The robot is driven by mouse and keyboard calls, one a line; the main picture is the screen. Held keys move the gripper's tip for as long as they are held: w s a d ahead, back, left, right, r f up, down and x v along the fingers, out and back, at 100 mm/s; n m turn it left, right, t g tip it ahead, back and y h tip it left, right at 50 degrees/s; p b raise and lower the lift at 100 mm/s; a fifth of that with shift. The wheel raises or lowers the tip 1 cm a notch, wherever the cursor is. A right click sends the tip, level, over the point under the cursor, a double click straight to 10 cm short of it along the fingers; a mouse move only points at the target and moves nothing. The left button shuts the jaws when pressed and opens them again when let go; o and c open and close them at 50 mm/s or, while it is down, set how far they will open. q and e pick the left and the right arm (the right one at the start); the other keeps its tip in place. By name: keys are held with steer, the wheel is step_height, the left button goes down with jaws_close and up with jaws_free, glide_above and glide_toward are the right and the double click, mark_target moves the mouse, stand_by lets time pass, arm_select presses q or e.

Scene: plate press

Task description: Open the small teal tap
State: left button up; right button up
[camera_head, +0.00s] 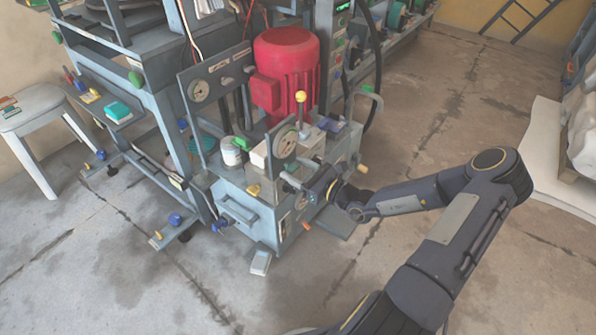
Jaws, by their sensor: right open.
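My right arm comes in from the lower right, and my right gripper (298,190) is at the front right of the grey hydraulic unit (243,213). The gripper is open, with its fingers close to the unit's face below a round gauge (285,142). I cannot tell whether it touches anything. I cannot pick out the small teal tap for sure; the gripper covers part of the unit's front, where small fittings are. A grey-green curved handle (372,94) stands at the unit's right rear. My left gripper is not in view.
A red motor (288,65) and a yellow-knobbed lever (301,97) rise behind the gripper. A second gauge (199,90) is on the panel at left. The concrete floor (440,110) at right is clear.

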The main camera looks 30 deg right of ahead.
steer(key=shift+c, duration=0.2)
steer(key=c, duration=0.9)
steer(key=shift+c, duration=0.2)
